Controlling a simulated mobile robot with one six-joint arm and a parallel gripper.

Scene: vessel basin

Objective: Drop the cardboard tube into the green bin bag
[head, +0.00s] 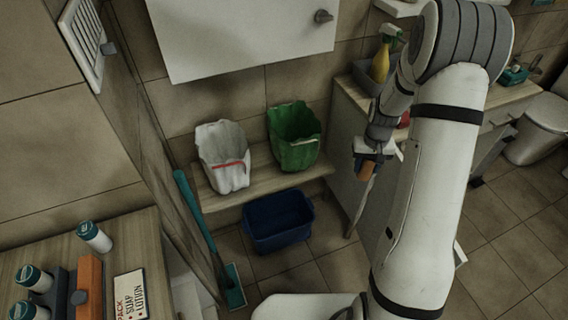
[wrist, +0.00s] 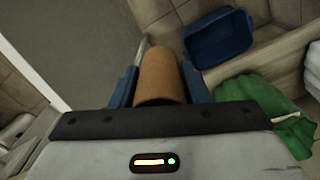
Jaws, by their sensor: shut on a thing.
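The cardboard tube (wrist: 160,78) is brown and sits between the blue fingers of my gripper (wrist: 160,88) in the wrist view. In the head view the tube (head: 368,167) shows small at the end of my gripper (head: 366,160), partly covered by it. My gripper is shut on the tube and holds it in the air, right of the green bin bag. The green bin bag (head: 293,138) stands open at the top on a low wooden shelf. The bag (wrist: 262,100) also shows at the lower right of the wrist view, partly hidden by my gripper's body.
A white bag with a red stripe (head: 222,158) stands left of the green one. A blue basin (head: 279,222) is on the floor below the shelf. A white wall cabinet (head: 240,35) hangs above. A cabinet (head: 345,150) stands right of the shelf. A teal-handled mop (head: 195,212) leans at left.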

